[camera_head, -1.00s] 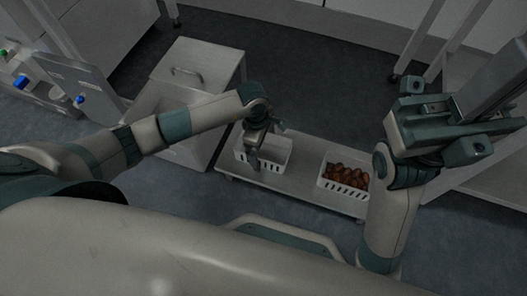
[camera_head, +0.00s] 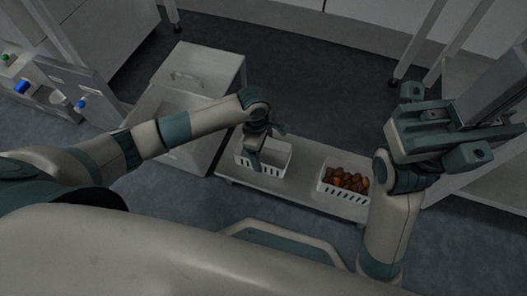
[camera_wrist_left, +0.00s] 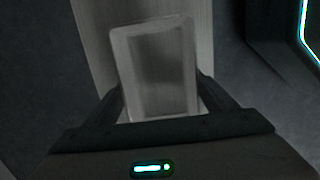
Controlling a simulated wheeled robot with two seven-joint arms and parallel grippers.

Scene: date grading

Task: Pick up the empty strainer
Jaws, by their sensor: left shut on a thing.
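The empty strainer, a white slotted basket (camera_head: 279,161), is at the left end of a low bench. My left gripper (camera_head: 256,150) reaches down over it and is shut on it. In the left wrist view the pale strainer (camera_wrist_left: 155,68) sits between the two dark fingers, and its inside looks empty. I cannot tell whether it still touches the bench. My right gripper (camera_head: 448,122) is at the right of the head view, its fingers apart and empty.
A second white basket (camera_head: 343,196) full of brown dates stands on the low bench (camera_head: 300,185), right of the strainer. A grey cabinet (camera_head: 205,65) stands behind to the left. A device with blue knobs is at far left. Table legs stand at upper right.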

